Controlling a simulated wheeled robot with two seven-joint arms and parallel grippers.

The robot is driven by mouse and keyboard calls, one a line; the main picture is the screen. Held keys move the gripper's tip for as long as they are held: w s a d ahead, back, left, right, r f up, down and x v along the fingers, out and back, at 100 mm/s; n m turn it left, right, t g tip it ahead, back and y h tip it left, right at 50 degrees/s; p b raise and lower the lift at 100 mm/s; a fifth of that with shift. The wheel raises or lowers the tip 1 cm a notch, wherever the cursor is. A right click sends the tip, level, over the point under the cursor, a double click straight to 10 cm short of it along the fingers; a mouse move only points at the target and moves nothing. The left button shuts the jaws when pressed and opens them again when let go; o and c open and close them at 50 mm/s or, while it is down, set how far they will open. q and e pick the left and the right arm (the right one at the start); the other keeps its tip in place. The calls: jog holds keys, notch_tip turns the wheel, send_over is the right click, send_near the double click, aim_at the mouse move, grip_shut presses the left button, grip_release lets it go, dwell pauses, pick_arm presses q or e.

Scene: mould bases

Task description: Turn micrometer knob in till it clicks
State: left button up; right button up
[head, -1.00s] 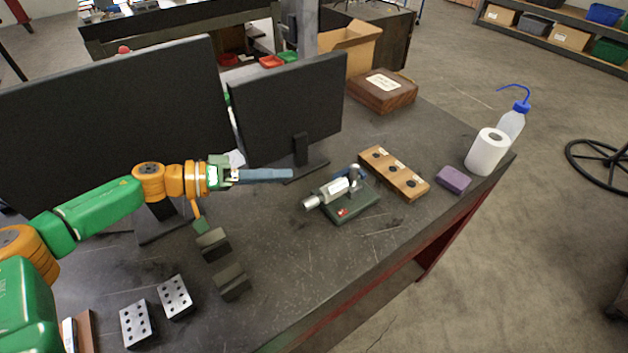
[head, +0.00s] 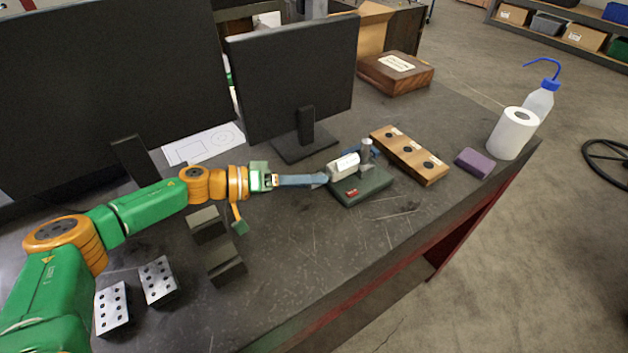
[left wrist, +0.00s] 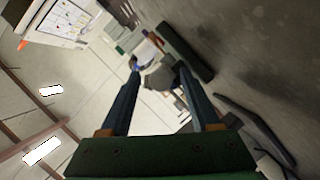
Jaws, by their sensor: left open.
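The micrometer (head: 345,166) sits on a dark green base (head: 360,188) in the middle of the bench, its knob end pointing left toward my gripper. My left gripper (head: 323,179) has its long blue-grey fingers right at that end and covers the knob in the head view. In the left wrist view its two fingers (left wrist: 158,80) are apart, with a blurred grey shape, likely the knob (left wrist: 160,77), between their tips. I cannot tell whether the fingers touch it. My right gripper is in neither view.
A wooden block with dark round inserts (head: 409,154), a purple block (head: 475,163) and a white roll (head: 512,133) stand to the right. A monitor (head: 292,80) stands behind my arm. Dark blocks (head: 226,264) lie in front of it. The bench front is clear.

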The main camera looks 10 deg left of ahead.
pick_arm(q)
jog(key=shift+x, duration=0.8)
jog(key=shift+a, duration=0.1)
grip_shut()
